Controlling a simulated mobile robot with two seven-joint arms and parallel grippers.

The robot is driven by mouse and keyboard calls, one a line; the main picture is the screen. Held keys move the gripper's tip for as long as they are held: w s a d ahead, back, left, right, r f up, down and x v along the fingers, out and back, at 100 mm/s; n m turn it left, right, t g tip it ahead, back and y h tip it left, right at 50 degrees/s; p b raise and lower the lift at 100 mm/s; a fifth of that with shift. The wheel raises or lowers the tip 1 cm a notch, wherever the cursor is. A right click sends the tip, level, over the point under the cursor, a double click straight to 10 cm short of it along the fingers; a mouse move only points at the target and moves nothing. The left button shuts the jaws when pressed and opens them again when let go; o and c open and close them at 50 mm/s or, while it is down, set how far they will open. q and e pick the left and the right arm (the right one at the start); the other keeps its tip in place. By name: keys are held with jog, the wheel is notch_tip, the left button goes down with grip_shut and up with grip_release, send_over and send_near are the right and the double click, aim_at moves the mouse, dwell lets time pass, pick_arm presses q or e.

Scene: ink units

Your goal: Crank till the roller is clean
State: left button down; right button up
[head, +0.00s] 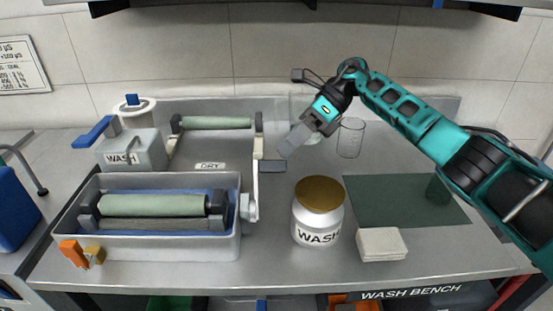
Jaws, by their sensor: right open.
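A pale green roller (150,205) lies across the grey wash tray (170,248), above a darker grey roller (152,224). I cannot tell whether its surface is clean. At the tray's right end is a white fitting (248,207). A white upright arm (256,182) rises from near it, with a grey bar-like handle (272,166) pointing right near its upper part; this looks like the crank. My right gripper (287,150) is open and empty, above and right of that handle and apart from it. My left gripper is not in view.
Another green roller (215,122) rests on the rack behind, by a DRY label (210,166). A WASH jar (318,225) stands right of the crank. A WASH box with blue lever (132,150), glass (350,138), white pad stack (381,244) and green mat (400,205) are around.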

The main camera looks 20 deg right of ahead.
jog(key=v, duration=0.8)
jog(key=shift+b, duration=0.3)
dwell(0.7)
